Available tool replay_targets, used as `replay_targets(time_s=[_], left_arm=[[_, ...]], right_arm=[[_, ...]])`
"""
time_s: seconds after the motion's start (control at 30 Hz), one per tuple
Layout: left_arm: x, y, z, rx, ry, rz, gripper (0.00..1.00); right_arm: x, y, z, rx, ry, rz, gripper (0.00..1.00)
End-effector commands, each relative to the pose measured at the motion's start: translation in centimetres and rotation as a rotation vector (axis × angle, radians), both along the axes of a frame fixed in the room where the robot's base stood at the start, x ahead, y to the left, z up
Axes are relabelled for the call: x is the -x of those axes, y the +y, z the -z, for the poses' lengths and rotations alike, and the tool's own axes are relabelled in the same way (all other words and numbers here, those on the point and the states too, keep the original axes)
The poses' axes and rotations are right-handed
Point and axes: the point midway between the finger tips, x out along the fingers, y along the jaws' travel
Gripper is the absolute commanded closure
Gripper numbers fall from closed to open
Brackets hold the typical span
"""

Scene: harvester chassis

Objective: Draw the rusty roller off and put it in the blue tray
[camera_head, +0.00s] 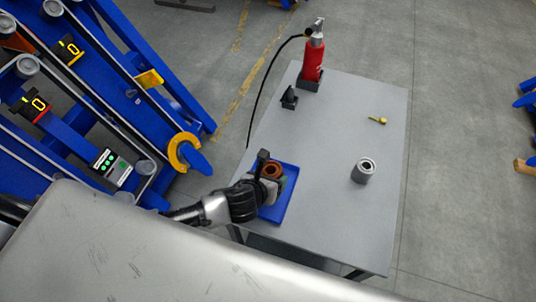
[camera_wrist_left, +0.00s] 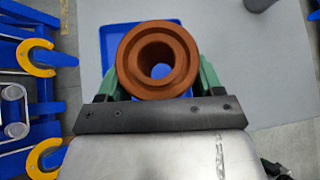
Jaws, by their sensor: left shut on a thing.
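The rusty roller (camera_head: 271,169) is a brown-orange ring with a hole through it. My left gripper (camera_head: 269,174) is shut on it and holds it over the blue tray (camera_head: 274,211) at the left edge of the grey table. In the left wrist view the roller (camera_wrist_left: 124,68) sits between two green finger pads, its open end facing the camera. Blue shows through its bore, and the tray (camera_wrist_left: 107,42) lies behind it. I cannot tell whether the roller touches the tray floor.
The blue chassis (camera_head: 110,60) with yellow hooks (camera_head: 184,151) is at left.

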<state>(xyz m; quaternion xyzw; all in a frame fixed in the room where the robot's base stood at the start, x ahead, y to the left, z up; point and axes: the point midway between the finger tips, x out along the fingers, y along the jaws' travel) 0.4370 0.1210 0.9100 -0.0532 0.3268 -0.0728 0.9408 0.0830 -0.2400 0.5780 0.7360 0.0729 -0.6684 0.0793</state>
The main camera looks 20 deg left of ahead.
Motion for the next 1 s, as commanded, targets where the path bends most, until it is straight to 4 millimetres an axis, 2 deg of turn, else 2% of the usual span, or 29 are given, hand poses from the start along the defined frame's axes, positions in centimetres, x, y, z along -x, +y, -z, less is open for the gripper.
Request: replay_targets(time_s=[0.03, 0.1, 0.33, 0.6, 1.0], left_arm=[[-0.6, 0.3, -1.3, -0.045, -0.002, 0.029, 0.76], [-1.0, 0.6, -1.2, -0.092, -0.001, 0.063, 0.76], [-1.5, 1.2, -0.6, -0.154, -0.001, 0.111, 0.76], [-1.5, 1.2, 1.4, -0.152, -0.002, 0.111, 0.76], [-1.5, 1.2, 6.1, -0.151, -0.003, 0.11, 0.76]], right_arm=[[0.3, -0.4, -2.0, 0.005, 0.005, -0.001, 0.52], [0.6, -0.8, -2.8, 0.01, 0.009, 0.0, 0.52], [0.6, -0.4, -3.3, 0.006, 0.01, 0.001, 0.52], [0.3, 1.1, -1.1, -0.015, 0.005, 0.003, 0.52], [0.2, 0.6, 4.1, -0.007, 0.004, 0.0, 0.52]])
